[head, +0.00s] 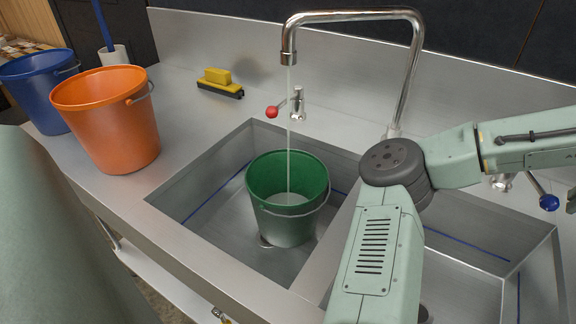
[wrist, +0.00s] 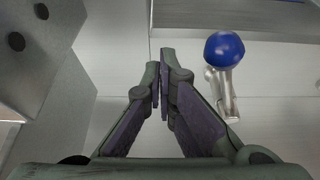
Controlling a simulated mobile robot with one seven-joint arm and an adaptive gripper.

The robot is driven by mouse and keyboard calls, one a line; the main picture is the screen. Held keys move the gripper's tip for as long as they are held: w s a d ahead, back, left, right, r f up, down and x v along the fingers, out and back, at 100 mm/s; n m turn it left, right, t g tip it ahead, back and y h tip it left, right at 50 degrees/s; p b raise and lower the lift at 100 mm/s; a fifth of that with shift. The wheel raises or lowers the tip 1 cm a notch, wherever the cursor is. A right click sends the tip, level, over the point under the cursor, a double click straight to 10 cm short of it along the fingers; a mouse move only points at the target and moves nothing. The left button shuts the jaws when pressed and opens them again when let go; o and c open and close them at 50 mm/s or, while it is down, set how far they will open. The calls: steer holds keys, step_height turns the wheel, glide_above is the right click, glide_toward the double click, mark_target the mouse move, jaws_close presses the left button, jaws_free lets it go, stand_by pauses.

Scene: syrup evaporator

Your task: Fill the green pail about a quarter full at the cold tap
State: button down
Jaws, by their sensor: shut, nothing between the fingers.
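The green pail (head: 265,180) stands upright in the left sink basin under the curved spout (head: 289,58). A thin stream of water (head: 289,140) falls from the spout into it. Pale water (head: 288,199) shows low inside the pail; its exact depth is hard to judge. The blue-knobbed tap lever (head: 548,202) is at the right, behind the right basin. In the wrist view, its blue knob (wrist: 224,49) is just right of my gripper (wrist: 160,68), apart from the fingers. My gripper is shut and empty. In the head view it is mostly cut off by the right edge.
A red-knobbed tap lever (head: 273,112) sits behind the left basin. An orange pail (head: 110,120) and a blue pail (head: 38,90) stand on the left counter. A yellow brush (head: 218,80) lies at the back. My arm crosses above the right basin (head: 465,285).

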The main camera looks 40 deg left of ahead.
mark_target(552, 201)
steer(key=shift+s+a, duration=0.75)
steer(key=shift+s, duration=0.15)
steer(key=shift+s+a+p, duration=0.5)
steer(key=shift+s+a, duration=0.15)
steer(key=shift+a, duration=0.05)
steer(key=shift+s+a, duration=0.55)
steer(key=shift+a, duration=0.25)
steer(key=shift+p, duration=0.3)
